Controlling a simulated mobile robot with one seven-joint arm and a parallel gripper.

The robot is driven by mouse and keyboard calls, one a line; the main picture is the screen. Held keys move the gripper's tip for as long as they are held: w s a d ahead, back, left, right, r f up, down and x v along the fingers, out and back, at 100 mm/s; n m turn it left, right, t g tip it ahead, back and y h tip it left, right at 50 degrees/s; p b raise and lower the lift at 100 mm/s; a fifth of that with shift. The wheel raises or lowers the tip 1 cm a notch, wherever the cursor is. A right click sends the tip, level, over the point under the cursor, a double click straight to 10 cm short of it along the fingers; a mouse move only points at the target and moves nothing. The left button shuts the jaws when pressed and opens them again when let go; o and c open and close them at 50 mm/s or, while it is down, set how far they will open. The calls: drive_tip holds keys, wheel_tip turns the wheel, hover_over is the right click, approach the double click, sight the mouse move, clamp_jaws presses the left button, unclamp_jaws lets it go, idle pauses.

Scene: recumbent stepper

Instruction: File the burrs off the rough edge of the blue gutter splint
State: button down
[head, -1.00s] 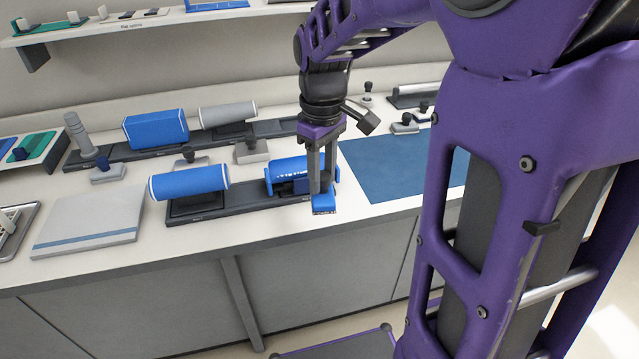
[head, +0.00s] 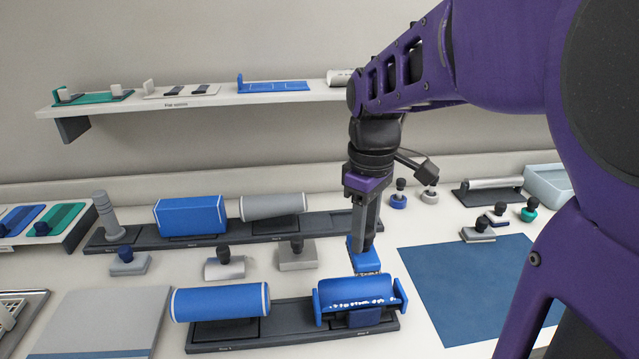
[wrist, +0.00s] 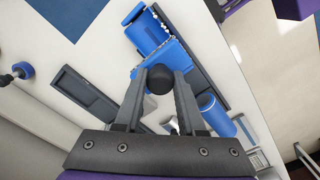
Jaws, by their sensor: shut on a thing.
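The blue gutter splint (head: 345,289) lies on a dark stand at the front of the bench, with white burrs along one edge. It also shows at the top of the wrist view (wrist: 147,33). My gripper (head: 362,235) is shut on the dark knob of a blue filing block (head: 365,261). In the wrist view the knob sits between both fingertips (wrist: 160,82), with the blue block (wrist: 176,58) beyond. The block is just behind the splint in the head view. I cannot tell whether they touch.
A blue cylinder (head: 220,302) shares the front stand (head: 272,327). Behind are a blue block form (head: 190,216), a grey cylinder (head: 272,206) and several knobbed blocks. A flat blue mat (head: 470,285) lies to the right, a grey board (head: 105,320) to the left.

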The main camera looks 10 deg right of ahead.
sight(362, 262)
drive_tip(key=shift+s+r, duration=0.1)
idle(0.3)
drive_tip(key=shift+f+b, duration=2)
drive_tip(key=shift+f, duration=1.5)
drive_tip(key=shift+f, duration=0.6)
drive_tip(key=shift+d, duration=0.1)
drive_tip(key=shift+d, duration=0.9)
drive_tip(key=shift+d, duration=0.1)
drive_tip(key=shift+d, duration=0.95)
drive_tip(key=shift+a, duration=0.1)
drive_tip(key=shift+a+p, duration=0.3)
drive_tip(key=shift+a, duration=0.65)
